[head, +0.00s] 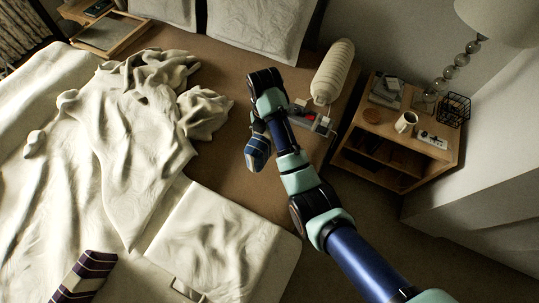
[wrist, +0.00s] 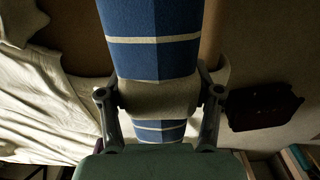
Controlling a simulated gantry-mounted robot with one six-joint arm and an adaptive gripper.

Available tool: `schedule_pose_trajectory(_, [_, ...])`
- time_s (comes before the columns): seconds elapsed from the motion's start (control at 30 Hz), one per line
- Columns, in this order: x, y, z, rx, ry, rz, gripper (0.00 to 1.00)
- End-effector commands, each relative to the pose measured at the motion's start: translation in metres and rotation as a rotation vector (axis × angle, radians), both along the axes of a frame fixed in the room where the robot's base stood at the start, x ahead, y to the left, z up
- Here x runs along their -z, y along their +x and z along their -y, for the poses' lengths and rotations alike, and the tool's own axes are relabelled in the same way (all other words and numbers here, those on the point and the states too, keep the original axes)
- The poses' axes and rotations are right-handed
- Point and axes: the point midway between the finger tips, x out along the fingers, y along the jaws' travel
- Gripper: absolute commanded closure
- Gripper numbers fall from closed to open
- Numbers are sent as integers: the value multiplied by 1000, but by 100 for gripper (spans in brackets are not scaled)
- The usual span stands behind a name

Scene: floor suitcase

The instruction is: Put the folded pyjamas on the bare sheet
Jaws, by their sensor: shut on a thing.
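The folded pyjamas, a blue bundle with pale stripes and a beige band (head: 259,154), hang from my gripper (head: 258,130) in the head view. In the wrist view the blue bundle (wrist: 152,60) lies between the two fingers of my gripper (wrist: 160,97), which are shut on it around the band. The bare sheet (head: 222,165) is the brown stretch of bed below the pillows. The bundle is over this sheet; whether it touches it I cannot tell. Part of the bundle is hidden behind my gripper in the head view.
A rumpled white cover (head: 120,130) and a folded white cloth (head: 215,240) lie left and below. A dark striped cloth (head: 85,275) is at lower left. A white ribbed bolster (head: 332,72) and a box of small items (head: 310,118) are right. A nightstand (head: 395,135) holds a mug.

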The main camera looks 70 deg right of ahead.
Motion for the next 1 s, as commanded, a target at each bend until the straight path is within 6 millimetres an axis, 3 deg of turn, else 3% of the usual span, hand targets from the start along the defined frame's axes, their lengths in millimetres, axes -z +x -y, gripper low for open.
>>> schedule_pose_trajectory(0.03, [29,0,0,0,0,-1,86])
schedule_pose_trajectory(0.4, [128,-1,0,1,2,-2,86])
schedule_pose_trajectory(0.7, [144,0,0,1,0,-1,86])
schedule_pose_trajectory(0.9, [179,0,0,1,1,-2,86])
schedule_pose_trajectory(1.0, [184,0,0,1,-1,1,86])
